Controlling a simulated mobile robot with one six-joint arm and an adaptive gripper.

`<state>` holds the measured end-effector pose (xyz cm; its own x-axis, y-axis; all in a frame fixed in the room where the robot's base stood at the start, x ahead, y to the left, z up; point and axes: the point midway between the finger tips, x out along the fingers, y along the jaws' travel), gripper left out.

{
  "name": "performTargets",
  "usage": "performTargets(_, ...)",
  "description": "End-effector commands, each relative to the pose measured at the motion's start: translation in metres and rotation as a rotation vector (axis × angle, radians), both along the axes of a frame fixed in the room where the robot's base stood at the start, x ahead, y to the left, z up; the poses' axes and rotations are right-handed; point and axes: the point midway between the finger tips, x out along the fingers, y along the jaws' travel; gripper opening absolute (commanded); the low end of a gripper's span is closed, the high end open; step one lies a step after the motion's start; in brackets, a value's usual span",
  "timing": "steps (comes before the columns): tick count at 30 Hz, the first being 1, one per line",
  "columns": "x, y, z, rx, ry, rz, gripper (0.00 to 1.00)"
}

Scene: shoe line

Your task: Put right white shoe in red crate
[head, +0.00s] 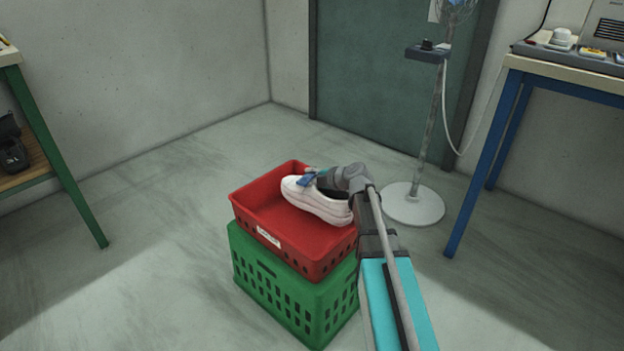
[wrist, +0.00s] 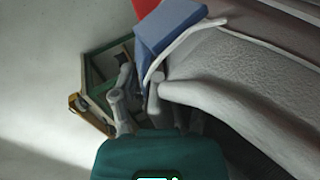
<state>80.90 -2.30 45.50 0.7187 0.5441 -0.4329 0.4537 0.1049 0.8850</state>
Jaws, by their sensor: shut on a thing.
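A white shoe (head: 318,203) is over the red crate (head: 285,247) in the head view, within its rim outline on the right side. My gripper (head: 314,177) is shut on the shoe near its upper edge. In the wrist view the shoe (wrist: 240,75) fills the upper right, with my gripper (wrist: 140,105) at its edge. I cannot tell whether the shoe touches the crate's floor. The visible part of the crate's inside is empty apart from the shoe.
The red crate sits on a green crate (head: 280,300) on the floor. A fan stand (head: 412,203) with a round white base stands behind to the right. A blue-legged bench (head: 485,160) is at the right and a green-legged shelf (head: 62,175) at the left.

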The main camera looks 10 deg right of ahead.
Motion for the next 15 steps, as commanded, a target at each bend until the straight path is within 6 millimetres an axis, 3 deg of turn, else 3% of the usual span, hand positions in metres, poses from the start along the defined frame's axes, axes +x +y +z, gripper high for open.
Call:
performTargets(4,0.0,-0.0001,-0.0006,0.001,0.0,-0.001,0.0)
performTargets(5,0.0,-0.0001,-0.0007,0.0,0.0,0.0,0.63)
performTargets(6,0.0,-0.0001,-0.0007,0.0,0.0,0.0,0.7)
performTargets(10,0.0,-0.0001,-0.0007,0.0,0.0,0.0,0.93)
performTargets(15,0.0,-0.0001,-0.0006,0.0,0.0,0.0,0.93)
